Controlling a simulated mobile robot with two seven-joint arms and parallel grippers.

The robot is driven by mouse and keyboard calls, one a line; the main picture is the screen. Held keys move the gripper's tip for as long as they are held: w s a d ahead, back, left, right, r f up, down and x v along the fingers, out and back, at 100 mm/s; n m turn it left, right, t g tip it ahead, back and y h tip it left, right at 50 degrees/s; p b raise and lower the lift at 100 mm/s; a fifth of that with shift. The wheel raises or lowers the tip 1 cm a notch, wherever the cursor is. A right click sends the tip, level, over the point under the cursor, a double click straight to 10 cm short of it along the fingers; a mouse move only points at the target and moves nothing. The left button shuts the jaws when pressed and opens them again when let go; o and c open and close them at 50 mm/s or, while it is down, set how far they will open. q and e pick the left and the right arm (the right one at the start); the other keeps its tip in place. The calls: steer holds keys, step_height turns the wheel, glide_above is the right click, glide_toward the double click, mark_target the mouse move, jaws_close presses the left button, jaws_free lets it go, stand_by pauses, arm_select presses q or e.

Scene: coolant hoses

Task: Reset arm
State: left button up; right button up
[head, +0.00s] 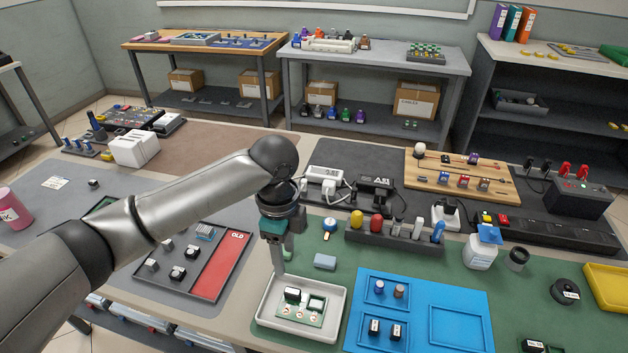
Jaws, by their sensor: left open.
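My left arm reaches in from the left across the table. My left gripper (278,262) points down at the back left part of a white tray (262,317). The gripper is open, and I see nothing held in it. In the tray lies a small green board (302,312) with white and dark blocks on it. Whether the fingertips touch the tray or the board, I cannot tell. My right gripper is not in the view.
A blue tray (460,300) with small parts lies right of the white tray. A grey bin with a red "OLD" section (222,266) is at left. A dark rack (392,238) of coloured handles, a white bottle (480,252) and a wooden board (425,172) stand behind.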

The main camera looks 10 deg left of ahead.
arm_select(q)
steer(key=s+d+f+n+t+h, duration=0.25)
steer(key=s+d+f+n, duration=0.25)
steer(key=s+d, duration=0.4)
steer(key=s+a+f+n+t+y, duration=0.1)
steer(key=s+a+f+n+y, duration=0.1)
steer(key=s+a+n, duration=0.85)
step_height(320, 180, down, 21)
steer(key=s+g+b, duration=0.1)
steer(key=s+a+f+g+b, duration=0.1)
steer(key=s+a+f, duration=0.1)
steer(key=s+f, duration=1.4)
steer(key=shift+a+f, duration=0.25)
steer(key=shift+f, duration=0.1)
